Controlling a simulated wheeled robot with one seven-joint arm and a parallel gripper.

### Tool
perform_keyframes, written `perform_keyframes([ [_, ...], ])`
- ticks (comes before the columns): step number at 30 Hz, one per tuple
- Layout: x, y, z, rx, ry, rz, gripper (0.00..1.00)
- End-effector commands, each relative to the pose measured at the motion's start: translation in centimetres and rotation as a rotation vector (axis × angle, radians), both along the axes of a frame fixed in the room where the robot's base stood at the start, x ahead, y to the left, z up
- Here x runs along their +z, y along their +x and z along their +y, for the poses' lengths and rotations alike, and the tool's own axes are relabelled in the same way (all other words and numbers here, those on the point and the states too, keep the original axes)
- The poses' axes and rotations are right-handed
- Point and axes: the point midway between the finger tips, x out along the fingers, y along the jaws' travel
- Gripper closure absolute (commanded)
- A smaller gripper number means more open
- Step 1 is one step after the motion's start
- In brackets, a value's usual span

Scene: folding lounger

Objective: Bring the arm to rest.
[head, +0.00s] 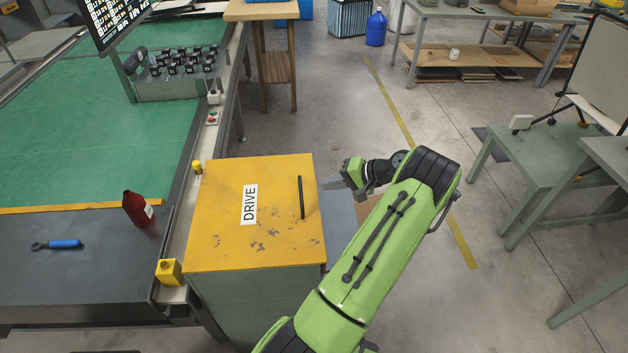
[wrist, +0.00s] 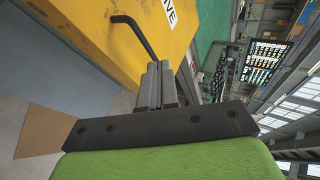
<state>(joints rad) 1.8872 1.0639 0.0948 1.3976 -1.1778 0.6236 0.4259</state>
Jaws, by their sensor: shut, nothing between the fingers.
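My green arm (head: 385,235) reaches up from the bottom of the head view and bends over at its black joint. My gripper (head: 334,184) points left, just right of the yellow-topped DRIVE cabinet (head: 225,230). In the wrist view its two grey fingers (wrist: 157,85) lie together, shut and empty. A black bent rod (wrist: 138,30) stands out from the yellow top beyond the fingertips; in the head view it is a dark upright bar (head: 301,198). The fingers look apart from it, but the exact gap is hard to judge.
Grey-green benches (head: 540,165) stand at the right. The floor (head: 490,270) between arm and benches is clear.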

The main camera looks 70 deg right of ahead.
Motion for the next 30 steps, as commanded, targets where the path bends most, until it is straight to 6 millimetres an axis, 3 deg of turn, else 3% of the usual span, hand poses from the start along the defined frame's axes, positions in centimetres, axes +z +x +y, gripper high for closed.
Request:
perform_keyframes([
  [3,0.8,-2.3,-0.3,-0.005,-0.001,0.001,1.0],
  [6,1.2,-3.2,-0.3,-0.003,-0.001,0.001,1.0],
  [20,1.3,-3.3,-0.3,0.0,0.0,0.002,1.0],
  [23,2.5,-0.9,0.3,0.052,-0.019,0.037,1.0],
  [26,5.5,5.2,2.7,0.187,-0.072,0.137,1.0],
  [27,6.9,8.0,4.5,0.252,-0.104,0.187,1.0],
  [30,10.3,13.9,10.1,0.406,-0.201,0.302,1.0],
])
